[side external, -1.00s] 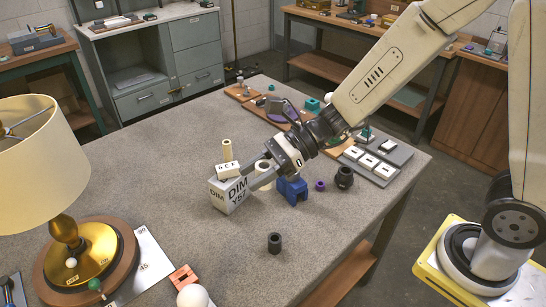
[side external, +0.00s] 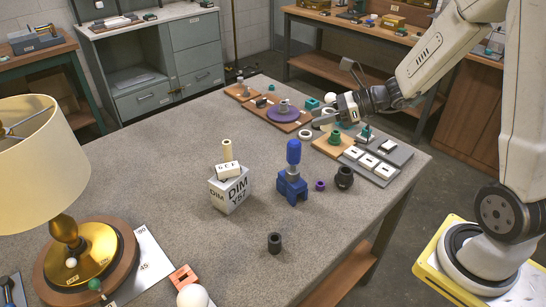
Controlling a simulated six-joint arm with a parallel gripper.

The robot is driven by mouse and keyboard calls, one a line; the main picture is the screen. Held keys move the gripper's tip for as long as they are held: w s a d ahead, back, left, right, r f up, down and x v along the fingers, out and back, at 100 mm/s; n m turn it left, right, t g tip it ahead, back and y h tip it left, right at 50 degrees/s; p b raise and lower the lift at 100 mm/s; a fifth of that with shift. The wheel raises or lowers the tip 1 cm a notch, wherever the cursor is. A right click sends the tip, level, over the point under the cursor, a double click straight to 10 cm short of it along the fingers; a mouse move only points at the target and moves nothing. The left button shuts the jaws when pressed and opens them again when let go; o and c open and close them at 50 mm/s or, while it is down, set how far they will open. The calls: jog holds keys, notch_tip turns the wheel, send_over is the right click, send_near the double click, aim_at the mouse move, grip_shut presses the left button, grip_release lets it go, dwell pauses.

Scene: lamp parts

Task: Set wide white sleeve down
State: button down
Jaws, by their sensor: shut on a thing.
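The wide white sleeve (side external: 305,134) shows as a small pale ring with a dark hole, at the fingertips of my gripper (side external: 315,124). My gripper reaches in from the upper right and is shut on the sleeve, near the far right side of the grey table. The sleeve is between a wooden board with a purple disc (side external: 284,116) and a tan board with a green part (side external: 334,137). The fingers are small here, and I cannot tell whether the sleeve touches the table.
A grey DIM box (side external: 230,193) bears a white lettered block (side external: 228,170); a narrow cream sleeve (side external: 227,150) stands behind. A blue stand (side external: 291,190), black ring (side external: 344,177) and grey tray (side external: 378,160) are nearer. The lamp (side external: 70,240) is left. The table's middle left is clear.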

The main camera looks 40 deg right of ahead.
jog(key=s+d+m+t+h, duration=0.1)
jog(key=s+d+m+h, duration=0.1)
jog(key=d, duration=0.5)
notch_tip(320, 180, down, 11)
jog(key=shift+w, duration=0.3)
send_over(303, 162)
jog(key=shift+s+a+f, duration=0.1)
jog(key=shift+s+f, duration=0.1)
jog(key=shift+f, duration=2.15)
jog(key=shift+s+f, duration=0.15)
jog(key=shift+f, duration=2.2)
jog(key=shift+w+f, duration=0.2)
jog(key=shift+f, duration=1.6)
jog(key=shift+f, duration=0.15)
